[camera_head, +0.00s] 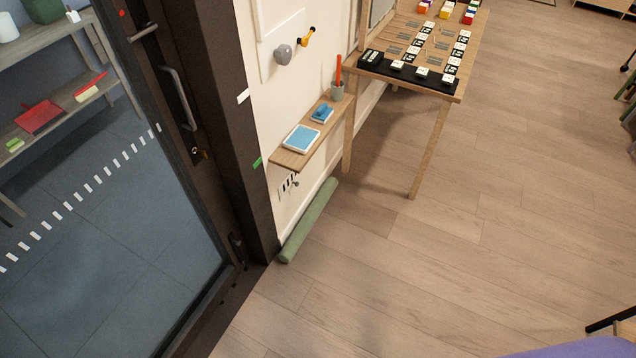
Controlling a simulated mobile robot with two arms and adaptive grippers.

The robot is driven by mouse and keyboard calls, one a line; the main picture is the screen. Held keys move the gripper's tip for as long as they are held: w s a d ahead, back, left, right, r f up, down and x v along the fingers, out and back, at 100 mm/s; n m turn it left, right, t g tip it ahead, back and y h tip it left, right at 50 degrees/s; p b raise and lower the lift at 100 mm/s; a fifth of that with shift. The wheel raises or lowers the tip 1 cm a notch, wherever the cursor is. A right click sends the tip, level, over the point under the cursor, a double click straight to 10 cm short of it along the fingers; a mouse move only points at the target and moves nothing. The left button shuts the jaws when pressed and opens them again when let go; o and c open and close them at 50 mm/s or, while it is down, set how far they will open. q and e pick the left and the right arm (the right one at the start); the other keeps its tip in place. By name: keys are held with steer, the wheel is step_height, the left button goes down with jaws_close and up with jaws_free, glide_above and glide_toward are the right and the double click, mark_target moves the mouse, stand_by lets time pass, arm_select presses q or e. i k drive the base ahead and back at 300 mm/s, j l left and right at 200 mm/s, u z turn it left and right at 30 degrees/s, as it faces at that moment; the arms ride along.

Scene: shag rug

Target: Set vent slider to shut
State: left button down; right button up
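A small vent (286,186) with dark upright slots is low on the white wall, just under the small wooden shelf. A little grey knob (296,184), which looks like its slider, sits at the right part of the slots. Dark gaps show between the slats, but the vent is too small to tell exactly how far it is open. Neither of my grippers is in view, and nothing touches the vent.
The wooden shelf (281,157) above the vent holds a blue pad, a blue stamp-like item and a cup. A green roll (310,222) lies along the wall's foot. A dark-framed glass door (190,165) stands left, a wooden table (447,101) behind. The wooden floor is mostly clear.

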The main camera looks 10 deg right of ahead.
mark_target(296, 184)
steer(key=i+l+u, duration=0.3)
steer(key=i, duration=0.2)
steer(key=i+l+u, duration=0.3)
steer(key=i, duration=0.2)
